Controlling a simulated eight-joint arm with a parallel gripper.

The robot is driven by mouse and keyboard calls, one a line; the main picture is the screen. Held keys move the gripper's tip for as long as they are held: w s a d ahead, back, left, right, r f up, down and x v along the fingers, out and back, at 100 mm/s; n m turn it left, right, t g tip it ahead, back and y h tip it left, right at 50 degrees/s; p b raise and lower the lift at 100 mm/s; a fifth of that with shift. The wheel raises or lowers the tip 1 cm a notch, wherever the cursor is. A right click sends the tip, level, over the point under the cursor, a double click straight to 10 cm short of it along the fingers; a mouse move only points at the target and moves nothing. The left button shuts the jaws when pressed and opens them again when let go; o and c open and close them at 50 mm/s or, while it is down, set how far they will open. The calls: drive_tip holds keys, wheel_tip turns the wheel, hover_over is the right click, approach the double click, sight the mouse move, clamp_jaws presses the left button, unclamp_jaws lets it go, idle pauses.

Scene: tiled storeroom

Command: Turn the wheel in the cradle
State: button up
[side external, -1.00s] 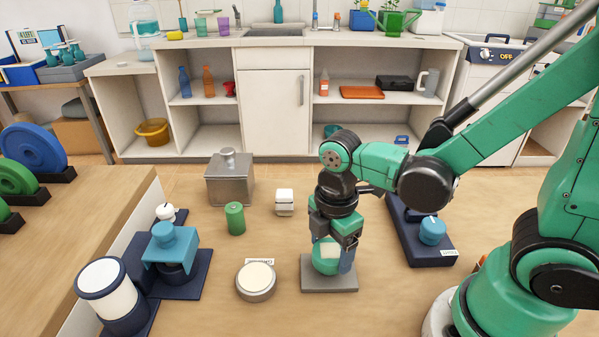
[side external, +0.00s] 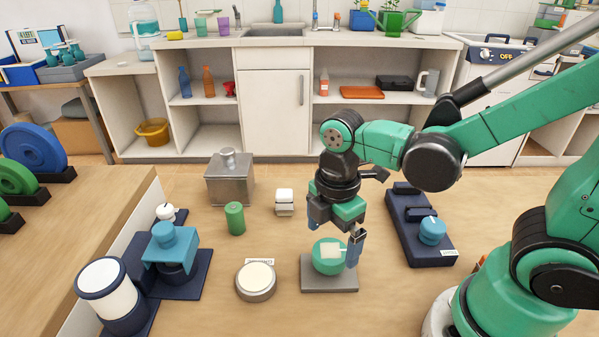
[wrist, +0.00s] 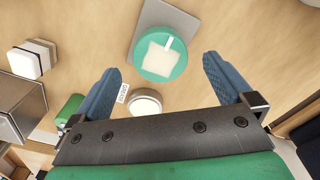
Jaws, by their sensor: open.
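A green wheel (side external: 325,266) stands on a grey base plate (side external: 312,284) that I take for the cradle. A pale square patch with a small white strip shows on the wheel. In the wrist view, the wheel (wrist: 151,74) appears ahead of my fingers, with the grey base (wrist: 150,15) partly behind it. My gripper (side external: 334,238) is open and empty above the wheel, its blue fingers spread apart. In the wrist view, my gripper (wrist: 162,70) has a finger on each side, with the wheel beyond the gap. I cannot tell whether a finger touches it.
A round cream-topped disc (side external: 257,278) with a label lies left of the base. A green cylinder (side external: 235,218), a white block (side external: 284,202) and a metal canister (side external: 230,182) stand behind. A dark blue device (side external: 408,215) is at right, a blue press (side external: 173,252) at left.

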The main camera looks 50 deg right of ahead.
sight(331, 247)
drive_tip(key=shift+r, duration=1.55)
drive_tip(key=shift+w+d+r+m+t, duration=0.15)
drive_tip(key=shift+d+m+t, duration=0.2)
drive_tip(key=shift+m, duration=0.55)
drive_tip(key=w+d+r+m+t, duration=0.1)
drive_tip(key=m+t, duration=0.1)
drive_tip(key=m, duration=0.2)
drive_tip(key=d+r+m+t, duration=0.1)
drive_tip(key=m+t, duration=0.1)
drive_tip(key=m, duration=0.3)
drive_tip(key=w+d+r+m+t, duration=0.1)
drive_tip(key=m+t, duration=0.1)
drive_tip(key=m, duration=0.2)
drive_tip(key=shift+w+d+r+m, duration=0.25)
drive_tip(key=shift+w+m, duration=0.1)
drive_tip(key=shift+m, duration=0.05)
